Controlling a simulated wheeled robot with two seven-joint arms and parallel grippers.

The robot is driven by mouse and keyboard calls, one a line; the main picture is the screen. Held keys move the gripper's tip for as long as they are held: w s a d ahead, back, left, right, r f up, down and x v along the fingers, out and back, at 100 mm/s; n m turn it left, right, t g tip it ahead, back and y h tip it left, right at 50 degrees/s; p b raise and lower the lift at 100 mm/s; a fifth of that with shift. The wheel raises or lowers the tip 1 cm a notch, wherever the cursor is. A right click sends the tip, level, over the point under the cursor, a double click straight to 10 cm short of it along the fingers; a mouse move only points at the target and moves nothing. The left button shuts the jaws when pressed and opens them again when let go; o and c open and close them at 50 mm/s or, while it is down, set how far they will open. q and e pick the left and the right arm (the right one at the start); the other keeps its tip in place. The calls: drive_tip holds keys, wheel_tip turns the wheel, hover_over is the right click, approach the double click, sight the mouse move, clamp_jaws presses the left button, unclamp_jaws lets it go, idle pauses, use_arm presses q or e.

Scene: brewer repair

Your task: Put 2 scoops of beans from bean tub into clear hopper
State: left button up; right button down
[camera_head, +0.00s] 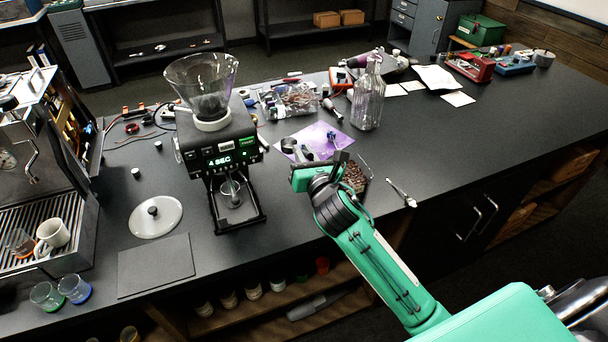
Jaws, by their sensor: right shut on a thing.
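The clear hopper (201,82) is a wide transparent funnel on top of the black grinder (217,152), with dark contents low inside it. The bean tub (356,180) is a clear container of brown beans at the counter's front edge, partly hidden by my right gripper. My right gripper (341,161) is at the tub, right of the grinder and lower than the hopper. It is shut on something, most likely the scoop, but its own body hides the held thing. My left gripper is not in view.
A clear lid (155,216) and a dark mat (156,265) lie left of the grinder. A glass bottle (368,98) stands behind the tub, and a purple sheet (318,139) lies beside it. A metal utensil (402,193) lies right of the tub. The right counter is mostly clear.

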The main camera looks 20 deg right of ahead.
wheel_tip(320, 180, up, 4)
drive_tip(key=shift+r, duration=0.55)
drive_tip(key=s+d+r+m+g+h+p, duration=0.2)
drive_tip(key=s+d+m+g+h+p, duration=0.3)
drive_tip(key=d+g+p, duration=0.7)
drive_tip(key=w+a+f+m+t+h+b, duration=0.1)
drive_tip(key=a+f+t+b, duration=0.15)
drive_tip(key=f, duration=0.55)
drive_tip(key=w+a+f+t+h+b, duration=0.1)
drive_tip(key=f+t+b, duration=0.15)
drive_tip(key=f, duration=0.55)
drive_tip(key=s+a+r+t+h+p, duration=0.1)
drive_tip(key=r+p, duration=0.5)
drive_tip(key=r, duration=0.6)
drive_tip(key=shift+s+a+m+t+h+p, duration=0.3)
drive_tip(key=shift+s+a+t+h+p, duration=0.15)
drive_tip(key=shift+s+t, duration=0.6)
idle(0.4)
